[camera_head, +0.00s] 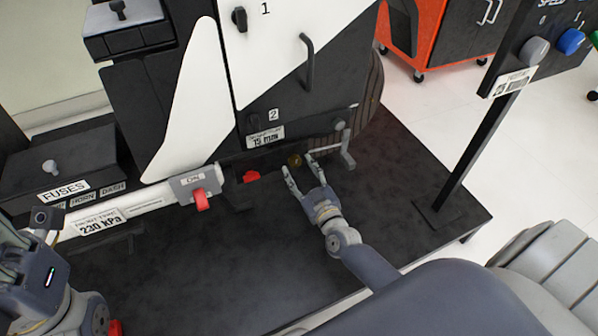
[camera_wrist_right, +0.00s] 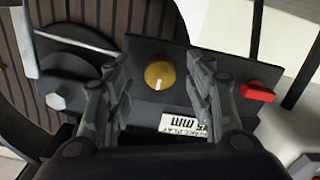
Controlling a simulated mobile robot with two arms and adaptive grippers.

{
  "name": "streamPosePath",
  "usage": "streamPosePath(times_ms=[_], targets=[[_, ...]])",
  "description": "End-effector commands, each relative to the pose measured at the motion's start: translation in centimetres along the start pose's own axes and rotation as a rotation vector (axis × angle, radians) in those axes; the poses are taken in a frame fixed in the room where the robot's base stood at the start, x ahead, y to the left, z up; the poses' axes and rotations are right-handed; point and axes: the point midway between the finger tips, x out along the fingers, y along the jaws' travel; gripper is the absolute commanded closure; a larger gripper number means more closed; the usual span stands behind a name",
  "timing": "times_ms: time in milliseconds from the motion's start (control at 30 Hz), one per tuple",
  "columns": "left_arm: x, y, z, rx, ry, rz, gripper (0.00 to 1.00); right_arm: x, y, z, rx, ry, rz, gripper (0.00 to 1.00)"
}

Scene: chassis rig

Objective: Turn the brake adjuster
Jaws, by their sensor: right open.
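The brake adjuster is a round gold knob (camera_wrist_right: 159,75) with a white pointer line, on a dark plate in the right wrist view. In the head view the gold knob (camera_head: 295,160) shows small at the foot of the black cabinet. My right gripper (camera_head: 296,164) is open at the knob. In the right wrist view its two fingers stand left and right of the knob with a visible gap on each side. My left arm shows at the lower left of the head view, but I see no fingers of its gripper there.
A red tab (camera_wrist_right: 258,91) sits right of the knob and a dark disc with a grey bolt (camera_wrist_right: 57,100) left of it. A white label (camera_wrist_right: 187,124) lies below. A grey bracket (camera_head: 345,150) stands beside my right gripper. The dark platform (camera_head: 220,265) is clear in front.

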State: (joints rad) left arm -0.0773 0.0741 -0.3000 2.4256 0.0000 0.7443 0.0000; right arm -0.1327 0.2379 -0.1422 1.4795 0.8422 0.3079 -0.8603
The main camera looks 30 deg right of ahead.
Motion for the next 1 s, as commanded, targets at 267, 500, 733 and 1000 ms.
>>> streamPosePath(times_ms=[267,500,733,1000], targets=[[0.28,0.06,-0.05,0.002,0.016,0.007,0.68,1.38,0.01,-0.05,0.001,0.0,0.0,0.51],[0.3,0.07,-0.04,0.002,0.015,0.007,0.68,1.35,0.02,-0.08,0.001,0.0,0.0,0.65],[0.29,0.08,-0.03,0.002,0.015,0.007,0.68,1.34,0.01,-0.07,0.001,0.001,0.0,0.95],[0.42,0.07,-0.09,0.001,0.017,0.007,0.68,1.33,0.0,-0.11,0.029,0.001,0.0,0.95]])
